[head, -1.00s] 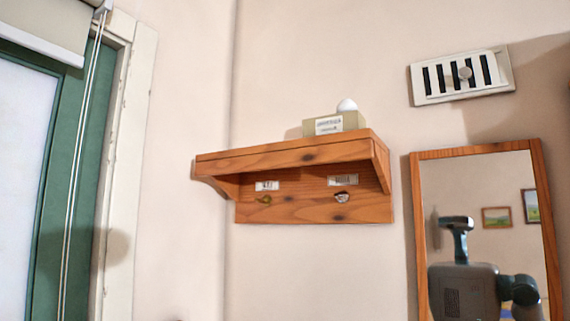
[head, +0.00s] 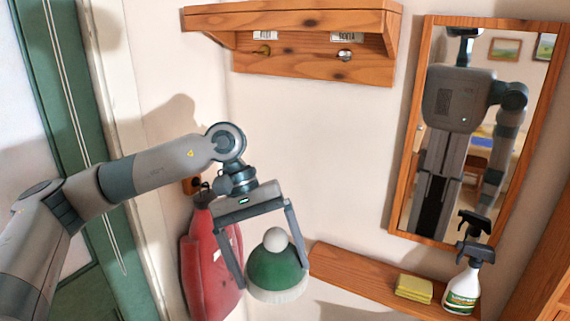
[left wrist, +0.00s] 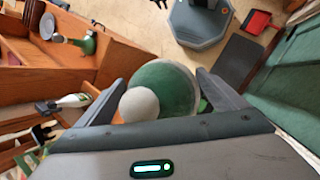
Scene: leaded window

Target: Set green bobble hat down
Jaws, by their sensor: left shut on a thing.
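The green bobble hat (head: 276,270) has a white pompom on top and a pale brim below. It hangs upright in the air between the fingers of my left gripper (head: 273,277), in front of the wall and just left of a low wooden ledge. The gripper points down and its fingers press on the hat's two sides. The left wrist view shows the green crown and pompom of the hat (left wrist: 165,90) between the fingers (left wrist: 160,95). The hat's underside is hidden. My right gripper is not seen directly.
The low wooden ledge (head: 345,270) carries a yellow sponge pack (head: 414,289) and a spray bottle (head: 462,290); its left part looks clear. A mirror (head: 405,190) is above. A wooden hook shelf (head: 310,68) is higher. A red thing (head: 200,265) hangs behind the gripper.

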